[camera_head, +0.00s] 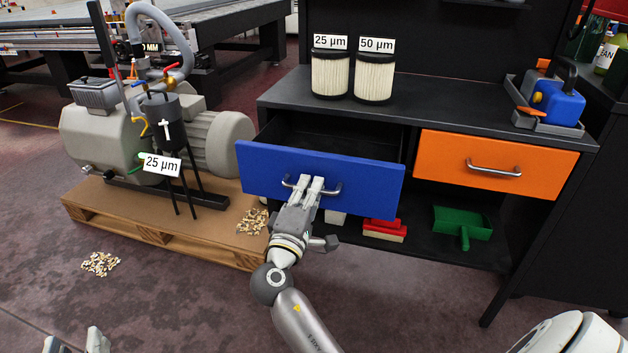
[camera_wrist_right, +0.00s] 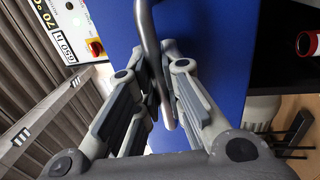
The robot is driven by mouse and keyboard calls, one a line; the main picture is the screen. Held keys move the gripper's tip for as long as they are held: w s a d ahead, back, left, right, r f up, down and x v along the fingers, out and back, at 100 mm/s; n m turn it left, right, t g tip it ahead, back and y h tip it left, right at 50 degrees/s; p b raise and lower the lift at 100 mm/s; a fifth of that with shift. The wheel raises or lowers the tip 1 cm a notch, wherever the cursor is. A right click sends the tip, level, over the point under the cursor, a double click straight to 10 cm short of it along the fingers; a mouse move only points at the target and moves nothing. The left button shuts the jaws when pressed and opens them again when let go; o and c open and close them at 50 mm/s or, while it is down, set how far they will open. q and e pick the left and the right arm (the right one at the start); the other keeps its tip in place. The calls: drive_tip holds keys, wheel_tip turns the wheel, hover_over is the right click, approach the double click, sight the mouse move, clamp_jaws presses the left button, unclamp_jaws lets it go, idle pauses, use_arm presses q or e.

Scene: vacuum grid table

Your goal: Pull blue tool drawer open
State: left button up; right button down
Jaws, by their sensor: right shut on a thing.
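The blue tool drawer (camera_head: 365,185) is under the left half of the black workbench. It stands partly out, and its dark interior shows behind the blue front. Its grey metal bar handle (camera_head: 333,189) runs across the front. My right gripper (camera_head: 312,182) is shut on this handle. In the right wrist view, the fingers (camera_wrist_right: 160,95) close around the handle (camera_wrist_right: 148,35) in front of the blue drawer face (camera_wrist_right: 218,45). My left gripper (camera_head: 77,342) shows only its fingertips at the bottom left edge, apart and empty, away from the drawer.
An orange drawer (camera_head: 450,165) is shut at the right. Two filters (camera_head: 374,77) stand on the workbench (camera_head: 440,105). A green dustpan (camera_head: 462,222) and a red brush (camera_head: 383,228) lie on the lower shelf. A pump (camera_head: 105,140) on a wooden pallet (camera_head: 150,232) stands close at left.

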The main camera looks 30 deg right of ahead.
drive_tip(key=shift+s+a, duration=0.4)
drive_tip(key=c, duration=1.5)
unclamp_jaws()
drive_tip(key=v, duration=0.7)
drive_tip(key=shift+s+a+f, duration=0.1)
drive_tip(key=shift+s+a, duration=0.05)
